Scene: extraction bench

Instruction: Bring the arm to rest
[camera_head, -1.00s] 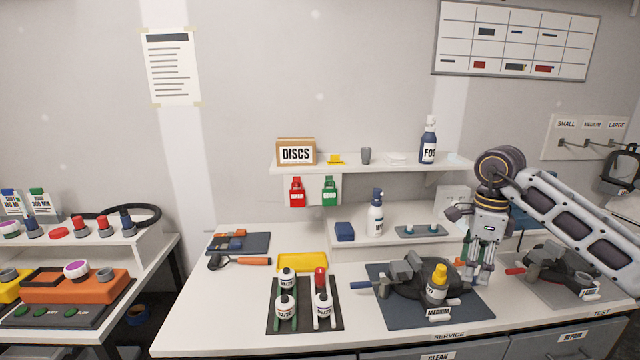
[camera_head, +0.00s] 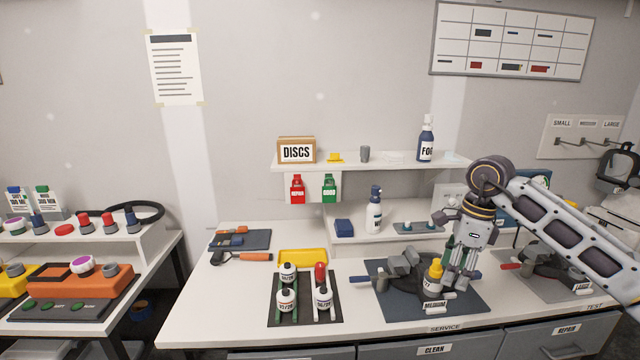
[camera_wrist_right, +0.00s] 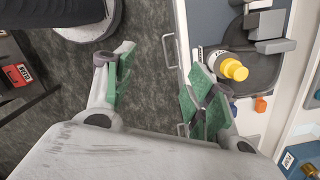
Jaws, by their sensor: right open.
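My right gripper (camera_head: 456,278) comes in from the right in the head view and hangs, fingers down, above the right part of the medium service mat (camera_head: 392,308). It is beside a bottle with a yellow cap (camera_head: 434,272) and partly overlaps the view of it. In the right wrist view the green-padded fingers (camera_wrist_right: 160,95) are spread apart with nothing between them but dark floor. The yellow-capped bottle (camera_wrist_right: 232,68) shows there beyond the right finger. I cannot tell whether that finger touches it. My left gripper is not in view.
A dark mask (camera_head: 402,270) lies on the mat. A rack of several bottles (camera_head: 304,311) stands left of it, a yellow tray (camera_head: 303,258) behind. A second mask station (camera_head: 550,265) is at the right. The bench's front left corner is clear.

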